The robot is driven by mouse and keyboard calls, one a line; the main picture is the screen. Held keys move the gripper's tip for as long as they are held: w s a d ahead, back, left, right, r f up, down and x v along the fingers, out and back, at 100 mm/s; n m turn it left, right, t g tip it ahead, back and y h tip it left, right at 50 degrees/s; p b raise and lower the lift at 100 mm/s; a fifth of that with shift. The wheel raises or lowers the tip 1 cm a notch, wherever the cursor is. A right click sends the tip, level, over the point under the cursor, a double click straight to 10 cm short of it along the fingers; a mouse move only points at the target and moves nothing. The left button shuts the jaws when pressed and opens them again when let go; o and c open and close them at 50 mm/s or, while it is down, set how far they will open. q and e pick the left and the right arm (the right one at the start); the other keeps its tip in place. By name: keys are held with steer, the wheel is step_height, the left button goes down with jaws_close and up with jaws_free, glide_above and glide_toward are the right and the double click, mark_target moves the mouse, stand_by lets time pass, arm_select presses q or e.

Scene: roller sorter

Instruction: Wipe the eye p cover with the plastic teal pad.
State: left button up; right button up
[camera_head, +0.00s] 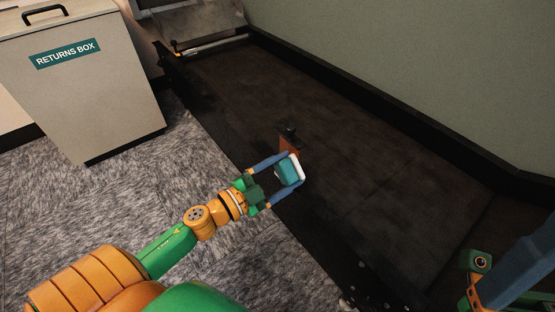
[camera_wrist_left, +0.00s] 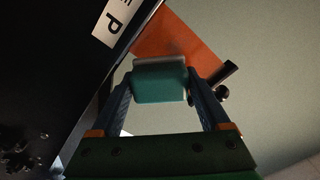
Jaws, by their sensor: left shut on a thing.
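My left gripper (camera_head: 295,168) is shut on the teal pad (camera_head: 286,172), a teal block with a white face. In the left wrist view the teal pad (camera_wrist_left: 160,84) sits between the blue fingers of my left gripper (camera_wrist_left: 160,76). Its white side points away from the gripper. An orange-brown panel (camera_head: 290,145), probably the eye p cover, stands just beyond the pad at the conveyor's near edge. It also shows in the left wrist view (camera_wrist_left: 182,36). I cannot tell whether pad and panel touch. My right gripper (camera_head: 505,275) is partly in view at lower right.
A dark conveyor bed (camera_head: 350,150) with a black far rail runs diagonally. A white label (camera_wrist_left: 112,22) ending in "P" is on the dark side frame. A black knob (camera_head: 288,129) is beside the panel. The returns box (camera_head: 90,95) stands at upper left on grey carpet.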

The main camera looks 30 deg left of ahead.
arm_select(q)
steer(key=shift+s+d+r, duration=0.1)
steer(key=shift+d+r, duration=0.05)
steer(key=shift+a, duration=0.2)
steer(key=shift+w+a, duration=0.4)
steer(key=shift+a, duration=0.3)
steer(key=shift+w+a, duration=0.35)
steer(key=shift+a, duration=0.3)
steer(key=a, duration=0.1)
steer(key=w+a, duration=0.1)
steer(key=a, duration=0.1)
steer(key=shift+w, duration=0.1)
steer(key=p+v, duration=0.1)
steer(key=v, duration=0.5)
steer(key=shift+p, duration=0.35)
